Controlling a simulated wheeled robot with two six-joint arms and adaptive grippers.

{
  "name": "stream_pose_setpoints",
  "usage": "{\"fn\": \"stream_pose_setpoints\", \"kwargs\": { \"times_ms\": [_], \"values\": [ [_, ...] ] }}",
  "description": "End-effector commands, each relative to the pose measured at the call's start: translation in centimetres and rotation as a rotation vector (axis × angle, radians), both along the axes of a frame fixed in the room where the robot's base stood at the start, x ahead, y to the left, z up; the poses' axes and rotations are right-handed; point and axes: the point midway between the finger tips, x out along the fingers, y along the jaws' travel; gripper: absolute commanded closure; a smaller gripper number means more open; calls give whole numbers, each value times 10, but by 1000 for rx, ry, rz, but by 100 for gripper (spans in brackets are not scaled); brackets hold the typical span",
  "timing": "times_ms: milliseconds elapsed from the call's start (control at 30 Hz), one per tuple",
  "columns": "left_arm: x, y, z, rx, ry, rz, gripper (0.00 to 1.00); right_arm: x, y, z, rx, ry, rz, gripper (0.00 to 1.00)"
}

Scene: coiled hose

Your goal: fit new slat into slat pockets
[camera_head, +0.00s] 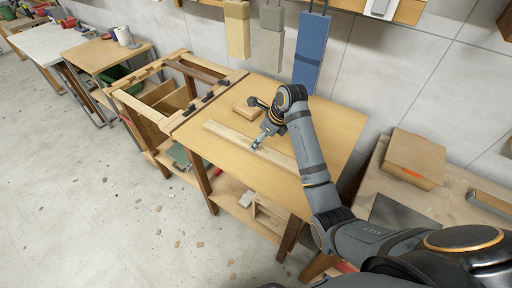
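A long pale wooden slat (228,133) lies flat on the wooden bench top (320,120), running from left-back to right-front. My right gripper (257,145) points down at the middle of the slat, touching it or just above it. The fingers are too small to tell whether they are open or shut on it. A wooden frame (150,122) stands left of the bench top. Small dark pieces (208,97) along its near rail look like the slat pockets. A darker brown slat (197,72) spans the frame at the back. My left gripper is not in view.
A small wooden block (245,109) lies behind the slat, close to my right wrist. A cardboard box (414,158) sits on the right-hand table. Open floor (90,190) with scattered chips lies left.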

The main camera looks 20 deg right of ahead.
Motion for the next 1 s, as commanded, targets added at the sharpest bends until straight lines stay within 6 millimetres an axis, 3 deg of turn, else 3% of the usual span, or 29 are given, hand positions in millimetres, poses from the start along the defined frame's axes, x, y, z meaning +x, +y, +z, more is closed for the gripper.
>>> {"fn": "stream_pose_setpoints", "kwargs": {
  "times_ms": [67,200,467,900,1000],
  "values": [
    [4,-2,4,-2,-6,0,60,3,5,-13,3,5,0,31],
    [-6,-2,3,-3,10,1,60,9,10,-33,1,2,0,31],
    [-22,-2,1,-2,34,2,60,11,11,-38,1,1,0,31],
    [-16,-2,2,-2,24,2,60,11,11,-38,1,1,0,88],
    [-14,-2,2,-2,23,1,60,12,11,-37,1,-1,0,97]
  ]
}}
